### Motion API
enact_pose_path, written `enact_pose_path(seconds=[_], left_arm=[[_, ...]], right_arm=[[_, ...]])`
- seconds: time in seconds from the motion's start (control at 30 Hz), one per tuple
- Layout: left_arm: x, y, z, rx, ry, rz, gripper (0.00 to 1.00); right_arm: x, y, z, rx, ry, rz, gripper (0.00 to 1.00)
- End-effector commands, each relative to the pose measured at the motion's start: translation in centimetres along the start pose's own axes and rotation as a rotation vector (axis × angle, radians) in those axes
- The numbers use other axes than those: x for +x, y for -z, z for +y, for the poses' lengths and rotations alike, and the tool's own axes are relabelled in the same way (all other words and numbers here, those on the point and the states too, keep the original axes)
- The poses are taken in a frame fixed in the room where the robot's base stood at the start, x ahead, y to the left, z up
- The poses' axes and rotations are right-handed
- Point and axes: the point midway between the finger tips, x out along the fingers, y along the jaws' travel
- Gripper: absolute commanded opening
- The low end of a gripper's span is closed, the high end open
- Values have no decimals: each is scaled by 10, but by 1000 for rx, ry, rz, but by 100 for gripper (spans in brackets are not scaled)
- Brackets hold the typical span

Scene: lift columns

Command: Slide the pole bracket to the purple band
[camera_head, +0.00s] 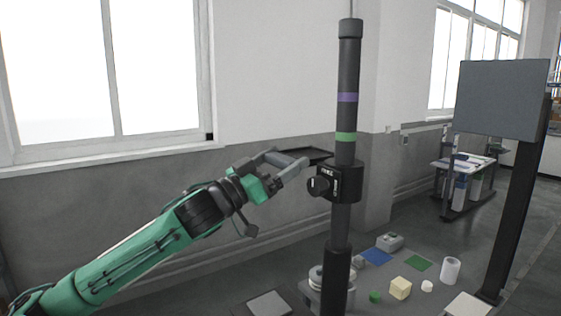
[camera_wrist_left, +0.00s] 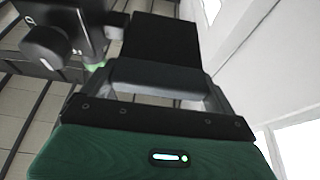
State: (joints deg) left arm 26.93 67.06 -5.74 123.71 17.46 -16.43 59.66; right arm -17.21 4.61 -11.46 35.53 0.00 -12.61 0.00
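The upright dark pole (camera_head: 348,68) carries a purple band (camera_head: 347,97) and, lower down, a green band (camera_head: 346,137). The black pole bracket (camera_head: 348,184) sits around the pole below the green band, with a round knob (camera_head: 318,185) on its left. A flat black tray (camera_head: 318,154) shows at the bracket's upper left. My left gripper (camera_head: 297,164) is left of the bracket, at the tray. In the left wrist view, a black slab (camera_wrist_left: 160,40) lies ahead of the grey fingers, and the knob (camera_wrist_left: 45,48) is upper left. Whether the fingers grip anything is unclear. My right gripper is not seen.
A grey panel (camera_head: 502,98) stands on a dark post at the right. Small objects lie low around the pole: a cream block (camera_head: 400,288), a white cylinder (camera_head: 450,270), a green block (camera_head: 374,297). The space around the pole above the bracket looks clear.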

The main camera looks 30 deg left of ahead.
Motion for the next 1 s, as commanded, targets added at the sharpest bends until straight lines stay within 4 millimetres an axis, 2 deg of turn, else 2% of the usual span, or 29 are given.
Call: enact_pose_path(seconds=[0.03, 0.1, 0.27, 0.8, 1.0], left_arm=[[0, 0, 0, 0, 0, 0, 59], [0, 0, 0, 0, 0, 0, 50], [4, 10, 0, 1, 1, 1, 49], [37, 91, -1, 1, 2, 5, 50], [45, 112, -1, 1, 1, 6, 50]], right_arm=[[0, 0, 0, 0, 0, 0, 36], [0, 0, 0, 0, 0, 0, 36], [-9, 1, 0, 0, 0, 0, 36], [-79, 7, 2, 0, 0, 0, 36], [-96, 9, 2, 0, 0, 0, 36]])
